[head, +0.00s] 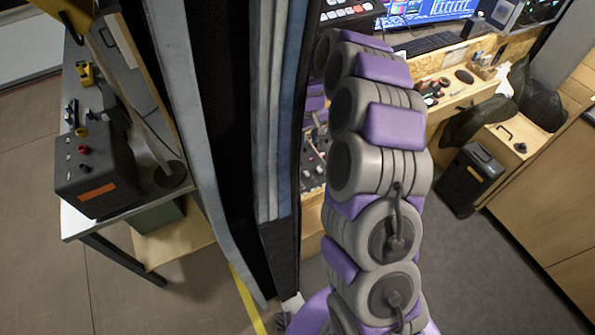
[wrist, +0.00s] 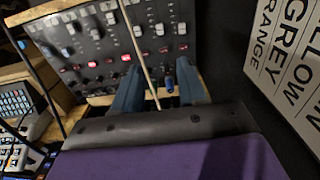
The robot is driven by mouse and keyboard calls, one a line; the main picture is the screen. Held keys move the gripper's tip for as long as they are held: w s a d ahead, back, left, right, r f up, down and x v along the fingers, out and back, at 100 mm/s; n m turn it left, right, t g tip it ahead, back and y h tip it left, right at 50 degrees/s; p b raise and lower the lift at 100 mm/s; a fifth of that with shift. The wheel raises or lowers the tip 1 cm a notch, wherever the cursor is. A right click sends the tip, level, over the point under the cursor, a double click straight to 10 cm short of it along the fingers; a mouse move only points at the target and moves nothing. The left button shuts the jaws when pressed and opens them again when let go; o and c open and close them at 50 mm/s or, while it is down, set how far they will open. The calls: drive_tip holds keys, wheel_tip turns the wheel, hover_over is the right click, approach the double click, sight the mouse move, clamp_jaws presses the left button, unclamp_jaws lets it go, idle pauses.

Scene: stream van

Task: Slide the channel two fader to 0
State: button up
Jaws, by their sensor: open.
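A dark mixing panel (wrist: 85,48) fills the upper left and middle of the wrist view, with pale caps, small knobs and several red-lit buttons. Its labels are too small to read, so I cannot tell which control is the channel two fader or where it stands. My gripper (wrist: 158,84) is open at the panel's lower edge, its two blue-grey fingers apart. A small blue knob or cap (wrist: 170,85) shows between the fingers, nearer the right one; I cannot tell whether they touch. In the head view, part of the panel (head: 311,160) shows beside my arm, which hides much of it.
A thin pale rod crosses the panel in the wrist view. A sign with large lettering (wrist: 290,65) stands at the right. In the head view, a curtain (head: 277,120) hangs left of my arm, and a wooden desk with a keyboard (head: 425,44) is behind it.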

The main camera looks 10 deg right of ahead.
sight(307, 170)
wheel_tip(307, 170, down, 17)
drive_tip(key=b, duration=0.3)
idle(0.3)
clamp_jaws()
idle(0.5)
